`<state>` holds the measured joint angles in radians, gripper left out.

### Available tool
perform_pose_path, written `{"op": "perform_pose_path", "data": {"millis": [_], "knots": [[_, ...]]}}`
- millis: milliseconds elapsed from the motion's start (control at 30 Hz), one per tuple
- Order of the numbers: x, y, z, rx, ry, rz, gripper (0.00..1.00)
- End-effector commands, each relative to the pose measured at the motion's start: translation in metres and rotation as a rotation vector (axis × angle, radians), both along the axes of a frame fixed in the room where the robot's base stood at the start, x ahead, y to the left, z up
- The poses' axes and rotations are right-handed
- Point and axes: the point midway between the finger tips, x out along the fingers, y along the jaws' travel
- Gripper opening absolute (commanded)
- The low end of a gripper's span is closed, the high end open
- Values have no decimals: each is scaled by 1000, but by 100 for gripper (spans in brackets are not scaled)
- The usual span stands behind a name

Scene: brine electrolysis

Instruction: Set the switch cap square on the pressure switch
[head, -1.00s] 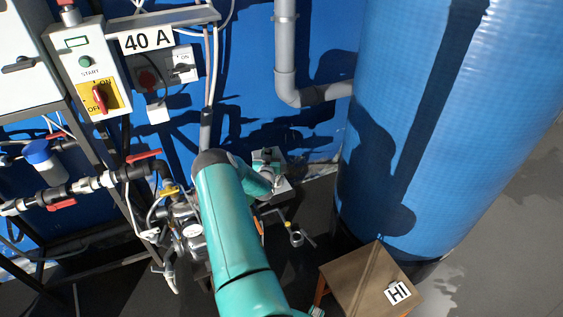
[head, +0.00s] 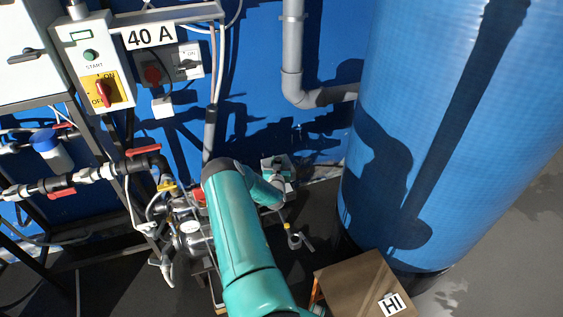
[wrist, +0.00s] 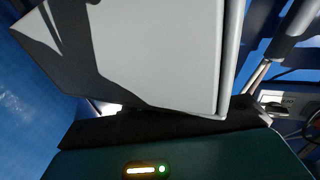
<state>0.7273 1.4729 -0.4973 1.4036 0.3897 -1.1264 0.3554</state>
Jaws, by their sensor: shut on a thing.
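The switch cap (wrist: 185,60) fills the upper middle of the wrist view as a large pale grey box with plain flat faces and a shadow across it. My gripper (wrist: 150,128) shows as a dark bar against the box's lower edge and is shut on it. The fingertips are not clearly visible. In the head view, my teal arm reaches toward the wall, and a grey-and-teal shape (head: 277,166) shows at its far end, too small to tell cap from gripper. I cannot make out the pressure switch in either view; my arm may hide it.
A pump with pipes (head: 192,236) stands left of my arm. A large blue tank (head: 440,130) fills the right, with a brown stand (head: 350,283) marked HI before it. A control box (head: 92,60) and a 40 A sign (head: 150,35) are at upper left.

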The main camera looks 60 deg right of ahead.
Motion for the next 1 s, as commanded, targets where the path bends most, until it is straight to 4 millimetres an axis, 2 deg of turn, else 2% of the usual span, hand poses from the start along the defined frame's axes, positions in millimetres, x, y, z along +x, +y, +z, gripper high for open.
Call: {"op": "perform_pose_path", "data": {"millis": [633,1000], "knots": [[-1,0,-1,0,0,2,0],[-1,1,-33,1,1,3,0]]}}
